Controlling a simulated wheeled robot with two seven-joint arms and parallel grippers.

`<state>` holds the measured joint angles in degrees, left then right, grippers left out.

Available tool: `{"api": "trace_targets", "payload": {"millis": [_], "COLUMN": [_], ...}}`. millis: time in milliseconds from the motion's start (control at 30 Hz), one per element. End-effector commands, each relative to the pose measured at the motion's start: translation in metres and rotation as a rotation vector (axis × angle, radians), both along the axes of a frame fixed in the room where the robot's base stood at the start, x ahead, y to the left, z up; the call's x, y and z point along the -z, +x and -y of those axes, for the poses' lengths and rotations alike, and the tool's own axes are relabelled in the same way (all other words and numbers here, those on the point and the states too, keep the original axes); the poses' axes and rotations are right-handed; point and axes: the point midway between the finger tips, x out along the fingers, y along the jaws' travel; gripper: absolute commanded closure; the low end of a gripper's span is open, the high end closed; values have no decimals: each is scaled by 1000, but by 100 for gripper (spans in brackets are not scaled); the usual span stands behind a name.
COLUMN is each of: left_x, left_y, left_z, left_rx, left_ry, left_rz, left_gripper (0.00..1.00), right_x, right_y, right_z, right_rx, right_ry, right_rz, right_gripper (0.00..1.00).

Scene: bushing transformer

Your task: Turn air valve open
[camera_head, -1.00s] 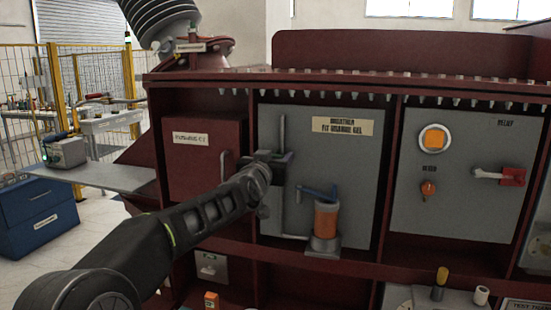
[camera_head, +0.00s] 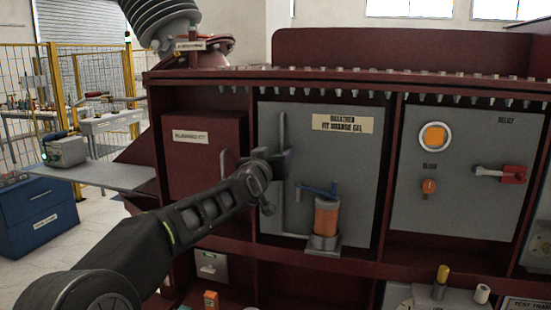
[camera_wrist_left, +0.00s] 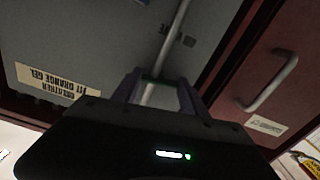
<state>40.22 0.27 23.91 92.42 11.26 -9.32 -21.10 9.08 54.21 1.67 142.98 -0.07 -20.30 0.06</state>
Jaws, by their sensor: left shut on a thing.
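A vertical grey pipe (camera_head: 283,130) runs down the left part of the grey breather panel (camera_head: 345,165). My left gripper (camera_head: 281,163) is shut on this pipe at about mid-height. In the left wrist view, the pipe (camera_wrist_left: 176,32) passes between the two fingers of the gripper (camera_wrist_left: 157,88). A blue lever (camera_head: 318,190) sits on top of an orange cylinder (camera_head: 326,216), right of and below the gripper and apart from it. I cannot tell which part is the air valve. My right gripper does not show.
The red cabinet door (camera_head: 200,155) has a pull handle left of the gripper; this handle (camera_wrist_left: 270,83) also shows in the left wrist view. The right panel (camera_head: 455,200) carries an orange knob (camera_head: 429,186) and a red-ended lever (camera_head: 513,174). A shelf (camera_head: 120,176) juts out at left.

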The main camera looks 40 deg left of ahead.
Motion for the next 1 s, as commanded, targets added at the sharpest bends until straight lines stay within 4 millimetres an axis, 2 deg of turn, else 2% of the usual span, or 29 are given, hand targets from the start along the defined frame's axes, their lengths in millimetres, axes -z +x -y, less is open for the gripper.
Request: {"api": "trace_targets", "payload": {"millis": [1000], "left_x": [0], "left_y": [0], "left_z": [0], "left_rx": [0], "left_ry": [-882], "left_rz": [309], "left_gripper": [90], "right_x": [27], "right_y": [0], "right_z": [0], "right_rx": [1], "right_ry": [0], "right_rz": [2], "right_gripper": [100]}}
